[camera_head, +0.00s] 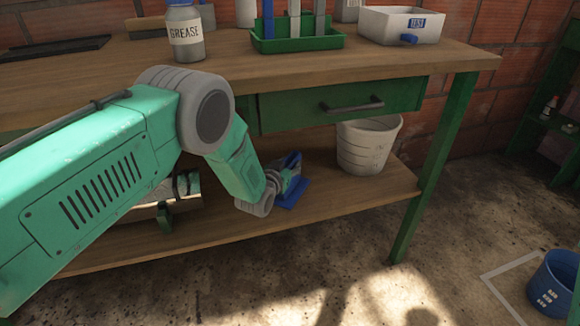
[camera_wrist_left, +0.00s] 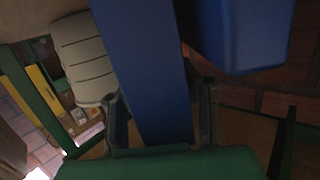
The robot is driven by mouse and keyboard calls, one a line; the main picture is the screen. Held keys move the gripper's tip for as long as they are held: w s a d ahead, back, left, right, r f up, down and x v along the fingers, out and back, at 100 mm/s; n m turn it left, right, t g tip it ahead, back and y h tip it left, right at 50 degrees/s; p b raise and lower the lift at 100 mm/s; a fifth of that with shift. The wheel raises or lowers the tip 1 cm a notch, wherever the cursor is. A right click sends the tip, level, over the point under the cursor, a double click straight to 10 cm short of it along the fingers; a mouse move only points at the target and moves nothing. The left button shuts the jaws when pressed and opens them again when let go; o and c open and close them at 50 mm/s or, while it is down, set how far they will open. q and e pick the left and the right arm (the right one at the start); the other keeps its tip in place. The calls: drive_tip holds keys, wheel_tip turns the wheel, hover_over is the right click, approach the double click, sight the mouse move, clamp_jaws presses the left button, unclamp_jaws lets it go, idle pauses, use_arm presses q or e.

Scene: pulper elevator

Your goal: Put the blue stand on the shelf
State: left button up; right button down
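The blue stand (camera_head: 292,190) is at the workbench's lower shelf (camera_head: 340,205) in the head view, partly hidden by my left gripper (camera_head: 288,181). I cannot tell whether its whole base rests on the boards. In the left wrist view the blue stand (camera_wrist_left: 155,70) is large and close, with a long flat blue part running down between the two dark fingers of my left gripper (camera_wrist_left: 160,115). The fingers lie against its two sides, shut on it. My right gripper is not in view.
A white bucket (camera_head: 368,145) stands on the lower shelf, right of the stand. A drawer (camera_head: 340,105) hangs above. A grease jar (camera_head: 184,32), green tray (camera_head: 297,42) and white bin (camera_head: 400,24) stand on the tabletop. A blue bucket (camera_head: 553,285) is on the floor, right.

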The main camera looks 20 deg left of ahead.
use_arm(q)
drive_tip(key=shift+o, duration=0.8)
drive_tip(key=shift+d, duration=0.15)
drive_tip(key=shift+s+r, duration=0.1)
drive_tip(key=shift+s, duration=0.1)
drive_tip(key=s+a+f+g+p, duration=0.2)
drive_tip(key=s+g, duration=0.3)
drive_tip(key=s, duration=1.2)
drive_tip(key=s+a+f+g+y+p, duration=0.1)
drive_tip(key=s+g, duration=0.4)
drive_tip(key=s, duration=1.3)
drive_tip(key=s+a+f+n+g+y+p, duration=0.1)
drive_tip(key=s+a+f+g+p, duration=0.1)
drive_tip(key=s, duration=1.5)
drive_tip(key=a+f+g, duration=0.1)
drive_tip(key=a+g, duration=0.1)
drive_tip(key=shift+s+g+p, duration=0.2)
drive_tip(key=shift+g+p, duration=0.15)
drive_tip(key=shift+g, duration=0.05)
wheel_tip(320, 180, up, 13)
drive_tip(key=p, duration=1.2)
drive_tip(key=shift+f+p, duration=0.15)
drive_tip(key=shift+p, duration=0.2)
